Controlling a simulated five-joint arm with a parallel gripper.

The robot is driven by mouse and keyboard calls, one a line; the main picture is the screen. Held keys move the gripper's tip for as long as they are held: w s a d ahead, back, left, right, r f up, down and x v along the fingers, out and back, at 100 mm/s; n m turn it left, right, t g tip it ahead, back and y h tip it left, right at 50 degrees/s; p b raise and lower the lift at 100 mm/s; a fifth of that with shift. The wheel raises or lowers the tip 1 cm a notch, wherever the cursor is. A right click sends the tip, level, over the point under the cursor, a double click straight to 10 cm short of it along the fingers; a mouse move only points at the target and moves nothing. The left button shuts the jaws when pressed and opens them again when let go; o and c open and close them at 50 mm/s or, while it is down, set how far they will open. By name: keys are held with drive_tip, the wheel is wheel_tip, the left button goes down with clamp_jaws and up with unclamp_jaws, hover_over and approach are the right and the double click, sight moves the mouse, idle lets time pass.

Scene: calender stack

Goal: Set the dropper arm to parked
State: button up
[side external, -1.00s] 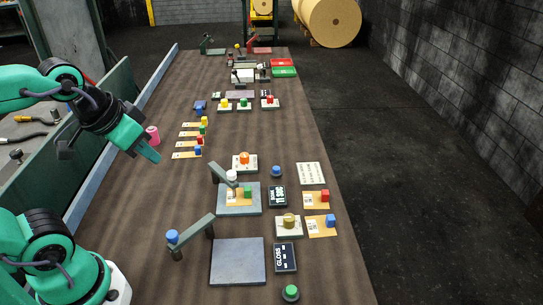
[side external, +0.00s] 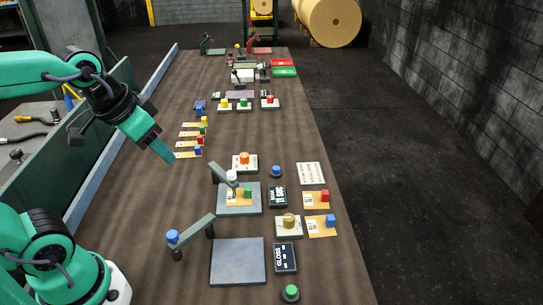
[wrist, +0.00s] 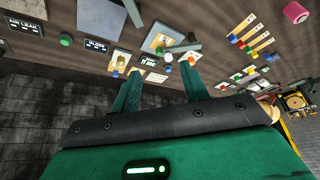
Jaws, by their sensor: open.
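Two grey swing arms stand on the bench; I cannot tell which is the dropper arm. One (side external: 222,175) has a white knob and reaches over a grey plate bearing a tan card and a green block; it also shows in the wrist view (wrist: 180,48). The other (side external: 195,231) has a blue knob (side external: 172,237) at its left end and lies left of the bare grey plate, not over it. My gripper (side external: 168,155) is open and empty above the bench, left of and behind the white-knobbed arm, apart from both. Its two fingers (wrist: 160,70) show in the wrist view.
Small displays (side external: 278,196) (side external: 285,257) stand right of the plates. A green button (side external: 291,292) is at the front. Cards with coloured blocks (side external: 188,144) lie under and behind my gripper.

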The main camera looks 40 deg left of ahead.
drive_tip(key=w+f+m+g, duration=0.2)
drive_tip(key=w+g, duration=0.1)
drive_tip(key=w, duration=0.6)
drive_tip(key=m+g, duration=0.2)
hover_over(231, 173)
drive_tip(key=shift+w+f, duration=0.1)
drive_tip(key=shift+f, duration=3.45)
drive_tip(key=shift+f, duration=0.15)
drive_tip(key=shift+f, duration=3.75)
clamp_jaws()
